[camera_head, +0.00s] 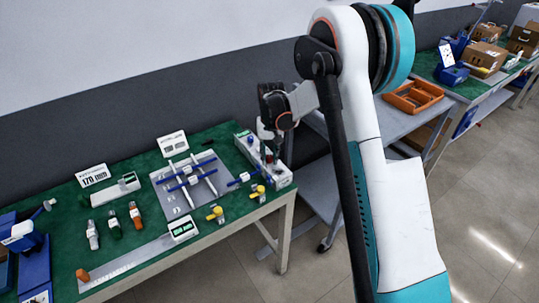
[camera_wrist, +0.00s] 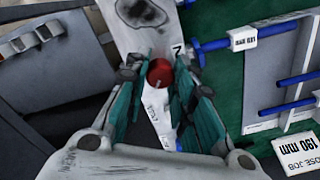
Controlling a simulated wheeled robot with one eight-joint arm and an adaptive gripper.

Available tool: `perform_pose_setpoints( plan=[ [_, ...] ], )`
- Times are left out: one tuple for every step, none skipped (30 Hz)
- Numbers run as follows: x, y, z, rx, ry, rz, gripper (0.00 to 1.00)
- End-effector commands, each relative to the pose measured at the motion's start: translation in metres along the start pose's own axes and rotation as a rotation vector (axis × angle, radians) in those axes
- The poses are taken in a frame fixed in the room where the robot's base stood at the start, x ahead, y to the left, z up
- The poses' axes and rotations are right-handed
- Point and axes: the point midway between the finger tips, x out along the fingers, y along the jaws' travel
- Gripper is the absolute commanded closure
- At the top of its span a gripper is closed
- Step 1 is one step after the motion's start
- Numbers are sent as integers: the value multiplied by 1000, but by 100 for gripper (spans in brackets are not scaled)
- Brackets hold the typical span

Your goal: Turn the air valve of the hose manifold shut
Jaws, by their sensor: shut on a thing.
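The hose manifold is a long pale block at the right end of the green-topped bench in the head view (camera_head: 281,177); it also shows in the wrist view (camera_wrist: 130,38). My gripper (camera_head: 267,146) points down over it. In the wrist view, its two teal fingers are closed in on a round red knob (camera_wrist: 160,72), which appears to be the air valve. The fingers partly hide the knob's sides, and its exact turn angle is hard to tell. A white strip with small lettering (camera_wrist: 158,108) shows between the fingers below the knob.
Blue hose pieces (camera_head: 240,180) and yellow-handled parts (camera_head: 215,213) lie just left of the manifold. A grey board with blue bars (camera_head: 165,203) and a "190 mm" job card (camera_wrist: 302,150) are nearby. A grey cart (camera_head: 314,180) stands right of the bench.

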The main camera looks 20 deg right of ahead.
Motion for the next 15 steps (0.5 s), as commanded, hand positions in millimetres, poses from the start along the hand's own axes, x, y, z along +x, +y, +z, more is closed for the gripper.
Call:
perform_pose_setpoints(
  plan=[
    [0, 0, 0, -44, 0, 0, 100],
    [0, 0, 0, -72, -1, 0, 100],
    [0, 0, 0, -110, -2, 0, 100],
    [0, 0, 0, -139, -2, 0, 100],
    [0, 0, 0, -167, -3, 0, 100],
    [0, 0, 0, -204, -4, 0, 100],
    [0, 0, 0, -233, -5, 0, 100],
    [0, 0, 0, -261, -5, 0, 100],
    [0, 0, 0, -296, -6, 0, 100],
    [0, 0, 0, -323, -7, 0, 100],
    [0, 0, 0, -350, -8, 0, 100],
    [0, 0, 0, -383, -8, 0, 100],
    [0, 0, 0, -408, -9, 0, 100],
    [0, 0, 0, -431, -9, 0, 100],
    [0, 0, 0, -461, -10, 0, 100]
  ],
)
